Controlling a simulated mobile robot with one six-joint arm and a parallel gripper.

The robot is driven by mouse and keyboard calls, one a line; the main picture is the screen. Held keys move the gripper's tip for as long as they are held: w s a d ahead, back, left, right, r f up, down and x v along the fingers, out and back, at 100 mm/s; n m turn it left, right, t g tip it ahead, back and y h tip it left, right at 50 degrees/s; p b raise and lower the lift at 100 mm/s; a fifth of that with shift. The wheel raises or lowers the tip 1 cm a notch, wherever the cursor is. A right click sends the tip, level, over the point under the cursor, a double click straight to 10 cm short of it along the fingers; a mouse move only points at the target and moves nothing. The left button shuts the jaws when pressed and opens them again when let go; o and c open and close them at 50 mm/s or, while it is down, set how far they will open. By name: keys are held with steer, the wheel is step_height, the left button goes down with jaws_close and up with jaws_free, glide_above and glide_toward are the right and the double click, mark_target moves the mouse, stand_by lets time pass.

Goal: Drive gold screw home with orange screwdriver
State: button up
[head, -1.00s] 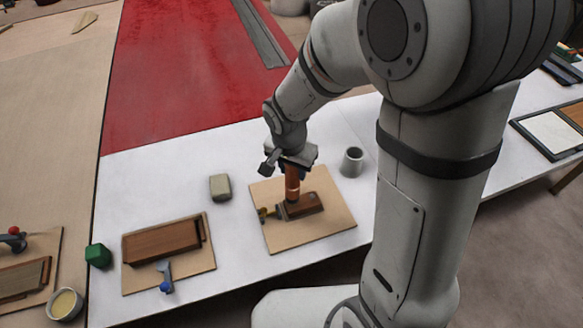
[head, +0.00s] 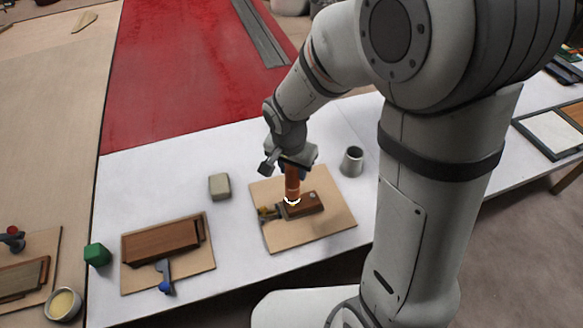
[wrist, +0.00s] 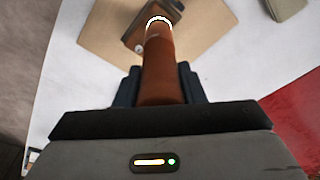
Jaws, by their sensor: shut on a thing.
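The orange screwdriver (head: 292,184) stands about upright in my gripper (head: 293,170), tip end down over a dark brown block (head: 310,204). In the wrist view its orange-brown handle (wrist: 163,75) runs away from between the dark jaws (wrist: 160,90), which are shut on it. A bright white ring circles its far end. The block lies on a tan board (head: 330,228). The gold screw is not visible; the tool hides the spot under it. A small pale round spot (head: 312,195) shows on the block, right of the tool.
A grey cup (head: 352,160) stands right of the board, a beige block (head: 220,186) to its left.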

steer(key=shift+r+p, duration=2.2)
steer(key=shift+r, duration=1.35)
